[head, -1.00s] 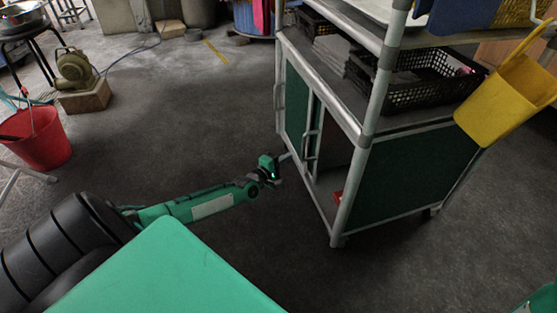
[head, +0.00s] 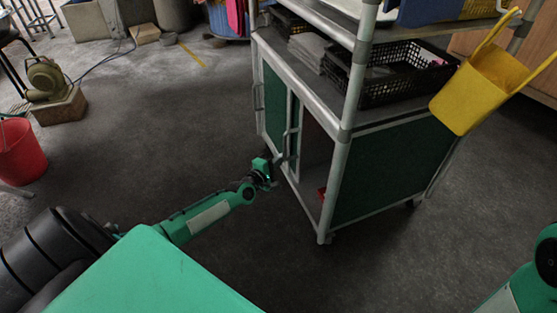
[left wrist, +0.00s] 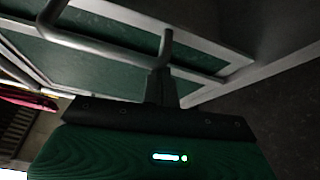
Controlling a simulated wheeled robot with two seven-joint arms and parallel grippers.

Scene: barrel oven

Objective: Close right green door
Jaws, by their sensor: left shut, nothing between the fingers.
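The cart's right green door (head: 294,124) stands partly open, with a dark gap between it and the cart's front right post. Its grey bar handle (head: 287,146) is on the front. The left green door (head: 273,104) looks closed. My left gripper (head: 274,172) is shut and empty, close to the lower end of that handle. In the left wrist view, its shut fingers (left wrist: 161,85) are close beneath the bent end of a handle bar (left wrist: 100,48), in front of a green panel. I cannot tell whether they touch. My right gripper is out of view.
A red object (head: 321,194) lies inside the cart's opening. A black basket (head: 400,82) is on the cart, and a yellow bin (head: 480,92) hangs at its right. A red bucket (head: 22,150) stands far left.

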